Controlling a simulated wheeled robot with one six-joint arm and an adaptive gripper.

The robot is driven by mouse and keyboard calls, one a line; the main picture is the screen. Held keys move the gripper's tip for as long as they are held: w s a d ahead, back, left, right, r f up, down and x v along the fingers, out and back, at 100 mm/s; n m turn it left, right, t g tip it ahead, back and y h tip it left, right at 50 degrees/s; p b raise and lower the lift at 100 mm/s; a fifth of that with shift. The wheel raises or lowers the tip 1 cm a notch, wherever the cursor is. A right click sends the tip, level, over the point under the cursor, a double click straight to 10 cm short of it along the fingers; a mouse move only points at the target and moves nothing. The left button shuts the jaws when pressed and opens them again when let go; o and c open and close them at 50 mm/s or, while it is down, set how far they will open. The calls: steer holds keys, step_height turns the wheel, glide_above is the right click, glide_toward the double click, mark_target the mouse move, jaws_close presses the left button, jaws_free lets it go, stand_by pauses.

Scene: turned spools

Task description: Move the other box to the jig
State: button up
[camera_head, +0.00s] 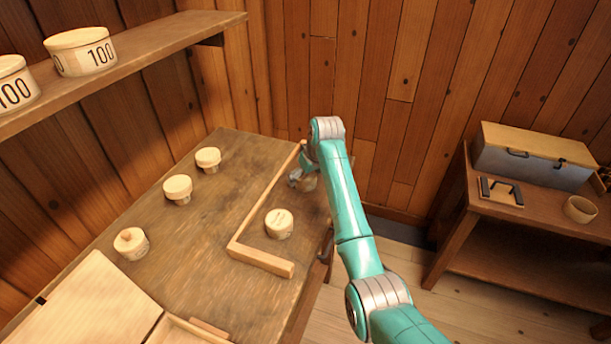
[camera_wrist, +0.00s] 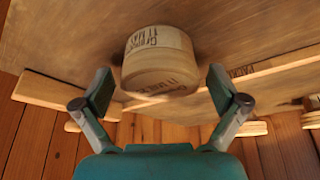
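A round pale wooden box (camera_wrist: 158,62) with dark lettering stands between the fingers of my gripper (camera_wrist: 160,92) in the wrist view. The fingers are spread, with a narrow gap visible on each side of the box. In the head view my gripper (camera_head: 298,178) is low over the table at the far end of the jig, partly hidden by my arm. The box there (camera_head: 309,184) is also mostly hidden. The jig (camera_head: 262,260) is an L of wooden strips.
A shelf (camera_head: 150,45) holds tubs marked 100. A side bench (camera_head: 540,215) carries a metal-sided chest (camera_head: 530,165). Table between is clear.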

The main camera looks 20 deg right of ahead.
steer(key=v, duration=1.2)
steer(key=shift+w+r, duration=0.1)
steer(key=shift+r, duration=0.05)
